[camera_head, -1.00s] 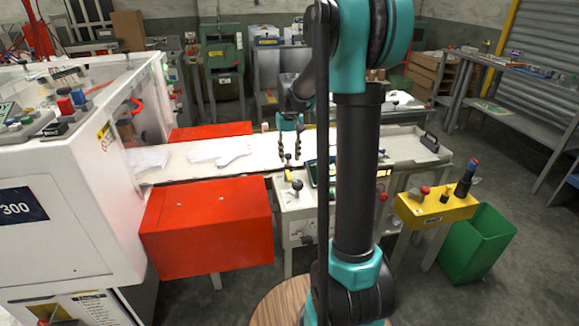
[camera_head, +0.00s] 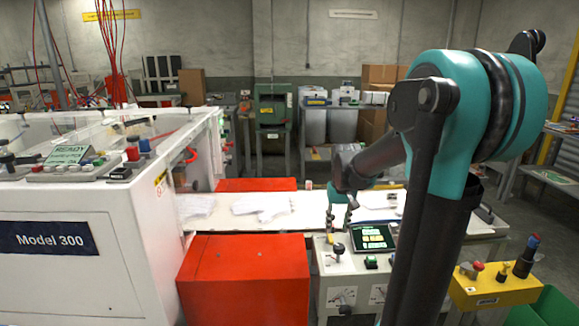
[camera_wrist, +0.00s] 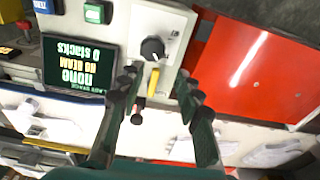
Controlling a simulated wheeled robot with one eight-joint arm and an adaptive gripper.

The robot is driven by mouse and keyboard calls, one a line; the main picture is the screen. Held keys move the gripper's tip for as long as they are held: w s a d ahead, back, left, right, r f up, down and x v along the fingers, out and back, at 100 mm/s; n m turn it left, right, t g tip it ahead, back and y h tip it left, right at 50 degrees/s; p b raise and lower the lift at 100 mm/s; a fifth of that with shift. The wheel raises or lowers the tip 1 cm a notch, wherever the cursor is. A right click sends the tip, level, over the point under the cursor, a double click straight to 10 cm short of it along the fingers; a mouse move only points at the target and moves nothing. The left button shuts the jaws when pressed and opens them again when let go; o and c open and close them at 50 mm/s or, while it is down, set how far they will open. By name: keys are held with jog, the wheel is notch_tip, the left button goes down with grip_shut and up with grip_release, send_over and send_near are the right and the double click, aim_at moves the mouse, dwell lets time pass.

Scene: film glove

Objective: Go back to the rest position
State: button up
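My gripper (camera_head: 339,222) hangs over the front edge of the white conveyor table (camera_head: 308,218), above a grey control panel (camera_head: 330,262). In the wrist view my gripper (camera_wrist: 158,82) has its two dark fingers spread apart. No held object shows between them. A black knob (camera_wrist: 153,49) and a yellow lever (camera_wrist: 153,83) on the panel show in the gap, beyond the fingers. My upper arm covers the right part of the head view.
White film gloves (camera_head: 262,205) lie flat on the conveyor. A white machine marked Model 300 (camera_head: 75,265) stands at left, beside a red box (camera_head: 245,280). A yellow button box (camera_head: 495,288) and a green bin (camera_head: 545,308) are at right. Shelves line the back wall.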

jog(key=s+f+t, duration=0.1)
jog(key=s+f, duration=0.4)
jog(key=s, duration=0.4)
jog(key=s+f+t, duration=0.2)
jog(key=s+f, duration=0.2)
jog(key=s, duration=0.6)
jog(key=shift+f, duration=0.4)
